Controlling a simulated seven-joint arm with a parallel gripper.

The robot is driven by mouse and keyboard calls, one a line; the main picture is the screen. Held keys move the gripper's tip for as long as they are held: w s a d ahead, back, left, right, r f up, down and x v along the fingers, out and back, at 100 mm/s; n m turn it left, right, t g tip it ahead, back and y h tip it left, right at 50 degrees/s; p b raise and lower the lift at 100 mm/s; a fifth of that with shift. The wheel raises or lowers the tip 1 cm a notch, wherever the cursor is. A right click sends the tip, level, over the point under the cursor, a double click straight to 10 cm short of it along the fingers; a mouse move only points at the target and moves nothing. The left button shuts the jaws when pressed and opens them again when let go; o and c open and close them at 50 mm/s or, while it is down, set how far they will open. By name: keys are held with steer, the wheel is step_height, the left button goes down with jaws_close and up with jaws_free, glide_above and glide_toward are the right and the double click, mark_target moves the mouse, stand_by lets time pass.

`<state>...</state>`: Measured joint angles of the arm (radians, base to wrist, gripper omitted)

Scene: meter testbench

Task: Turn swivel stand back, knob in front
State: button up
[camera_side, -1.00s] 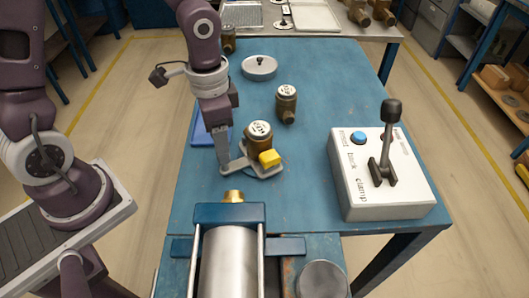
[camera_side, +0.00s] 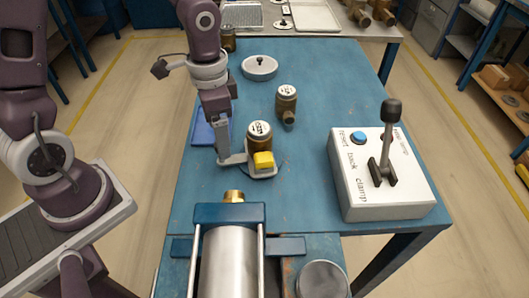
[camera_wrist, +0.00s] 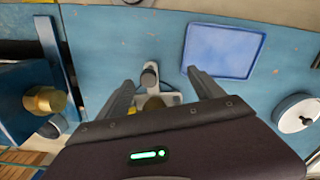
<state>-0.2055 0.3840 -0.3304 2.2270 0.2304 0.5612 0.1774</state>
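The swivel stand, a small grey plate (camera_side: 266,174), lies on the blue table with a brass meter (camera_side: 259,137) upright on it. Its yellow knob (camera_side: 263,160) is at the front of the meter, on the near side. My gripper (camera_side: 229,158) is low at the left of the stand, close beside it; I cannot tell whether it touches. In the wrist view my gripper (camera_wrist: 160,78) has its fingers apart. A brass part (camera_wrist: 153,103) and part of the grey plate (camera_wrist: 171,99) show between them, mostly hidden by the gripper body.
A second brass meter (camera_side: 286,103) stands behind, right of the stand. A blue tray (camera_side: 203,128) lies behind my gripper and a white dish (camera_side: 259,67) farther back. A clamp with a brass nozzle (camera_side: 233,196) is in front. A control box with a lever (camera_side: 383,180) is at right.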

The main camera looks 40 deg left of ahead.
stand_by(0.3)
steer(key=shift+s+d+r+m, duration=0.2)
steer(key=shift+r+m, duration=0.2)
steer(key=shift+r, duration=0.95)
steer(key=shift+s+d+r+m, duration=0.15)
steer(key=shift+d+r+m, duration=0.2)
steer(key=shift+r, duration=0.95)
steer(key=shift+s+d+r+m, duration=0.15)
steer(key=shift+r+m, duration=0.3)
steer(key=shift+r, duration=0.9)
steer(key=shift+s+f, duration=0.1)
steer(key=shift+f, duration=2.75)
steer(key=shift+f, duration=0.2)
steer(key=shift+f, duration=0.95)
steer(key=c, duration=0.4)
